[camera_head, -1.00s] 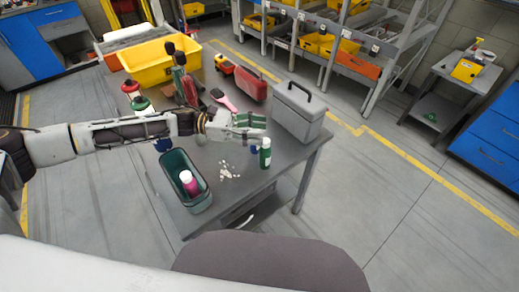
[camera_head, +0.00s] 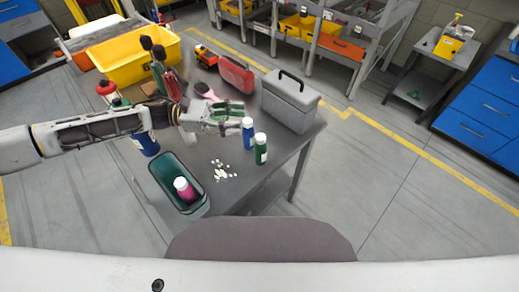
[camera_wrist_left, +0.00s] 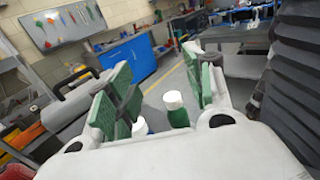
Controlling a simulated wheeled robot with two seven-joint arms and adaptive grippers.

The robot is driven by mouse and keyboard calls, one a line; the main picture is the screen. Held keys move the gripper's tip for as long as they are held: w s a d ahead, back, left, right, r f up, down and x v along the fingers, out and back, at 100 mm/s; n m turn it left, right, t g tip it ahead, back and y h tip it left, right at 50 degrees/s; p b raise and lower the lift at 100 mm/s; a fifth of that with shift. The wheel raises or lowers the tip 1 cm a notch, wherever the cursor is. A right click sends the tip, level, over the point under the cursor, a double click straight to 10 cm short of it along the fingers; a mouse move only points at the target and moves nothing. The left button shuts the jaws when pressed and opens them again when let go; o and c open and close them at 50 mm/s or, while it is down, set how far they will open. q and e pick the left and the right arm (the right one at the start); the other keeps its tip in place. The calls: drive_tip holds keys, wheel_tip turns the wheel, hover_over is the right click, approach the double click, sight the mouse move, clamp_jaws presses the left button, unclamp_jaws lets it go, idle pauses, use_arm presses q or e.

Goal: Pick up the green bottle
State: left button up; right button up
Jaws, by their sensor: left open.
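The green bottle (camera_head: 261,152) has a white cap and stands upright near the table's right edge. A blue bottle (camera_head: 248,134) with a white cap stands just behind it. My left gripper (camera_head: 242,115) is open and empty, above and slightly left of both bottles. In the left wrist view, the green bottle (camera_wrist_left: 178,115) shows between the two green-padded fingers (camera_wrist_left: 160,92), seemingly beyond them. The blue bottle's cap (camera_wrist_left: 140,126) is beside the left finger, its body mostly hidden. I cannot see my right gripper.
A teal bin (camera_head: 158,166) holds a pink bottle (camera_head: 184,190). White pieces (camera_head: 222,172) lie scattered beside it. A grey toolbox (camera_head: 290,103) stands behind the bottles. A yellow crate (camera_head: 135,62), dark-topped items (camera_head: 160,65) and a red case (camera_head: 236,75) crowd the back.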

use_arm(q)
approach(261, 136)
drive_tip(key=d, duration=0.4)
drive_tip(key=d+p, duration=0.1)
drive_tip(key=d, duration=0.1)
drive_tip(key=s+d+p, duration=0.1)
drive_tip(key=d, duration=0.2)
drive_tip(key=shift+d+f, duration=0.1)
drive_tip(key=shift+f, duration=0.3)
drive_tip(key=shift+d, duration=0.4)
use_arm(e)
drive_tip(key=a, duration=0.1)
drive_tip(key=s+a+r, duration=0.1)
drive_tip(key=a+r, duration=0.1)
drive_tip(key=shift+s, duration=0.3)
drive_tip(key=shift+d, duration=0.1)
